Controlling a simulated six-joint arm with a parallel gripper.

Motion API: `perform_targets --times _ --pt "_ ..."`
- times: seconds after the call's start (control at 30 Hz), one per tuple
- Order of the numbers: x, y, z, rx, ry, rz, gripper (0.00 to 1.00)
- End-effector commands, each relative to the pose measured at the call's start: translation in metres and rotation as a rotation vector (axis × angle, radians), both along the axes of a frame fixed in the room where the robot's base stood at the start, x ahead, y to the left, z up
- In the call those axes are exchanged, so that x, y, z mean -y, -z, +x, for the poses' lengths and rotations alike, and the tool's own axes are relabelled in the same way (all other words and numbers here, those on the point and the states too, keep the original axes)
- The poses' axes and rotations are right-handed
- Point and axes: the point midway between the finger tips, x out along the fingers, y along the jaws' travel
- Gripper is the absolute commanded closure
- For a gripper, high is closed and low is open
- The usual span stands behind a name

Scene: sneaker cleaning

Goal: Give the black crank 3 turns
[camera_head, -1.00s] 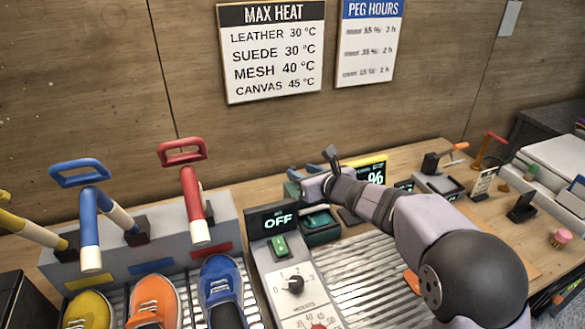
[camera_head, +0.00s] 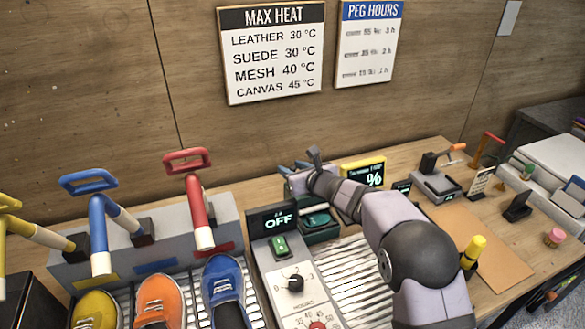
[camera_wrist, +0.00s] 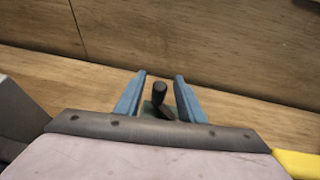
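A black crank (camera_wrist: 160,96) with an upright rounded knob shows in the wrist view, in the gap between the two blue fingers. Something green shows at its base, partly hidden. My gripper (camera_wrist: 158,98) is open, with one finger on each side of the crank and space between; I see no contact. I cannot tell how far the crank is from the fingertips in depth. In the head view my gripper (camera_head: 292,170) is above and behind a dark green box (camera_head: 319,233); the crank cannot be made out there.
A grey console with an OFF display (camera_head: 279,220) and a dial (camera_head: 295,283) stands left of my arm. Blue (camera_head: 97,225) and red (camera_head: 197,208) handles rise further left, above several shoes. A yellow display (camera_head: 364,172) stands right of my gripper. A ribbed metal tray (camera_head: 350,270) lies in front.

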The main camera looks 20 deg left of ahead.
Motion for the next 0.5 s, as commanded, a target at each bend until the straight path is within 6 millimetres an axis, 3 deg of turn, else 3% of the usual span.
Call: perform_targets --times 0.1,0.27,0.5 --pt "0.0000 0.0002 -0.0001 0.000 0.000 0.000 0.65" --pt "0.0001 0.0001 -0.0002 0.000 0.000 0.000 1.00" --pt "0.0000 0.0011 0.0001 0.000 0.004 0.000 1.00"
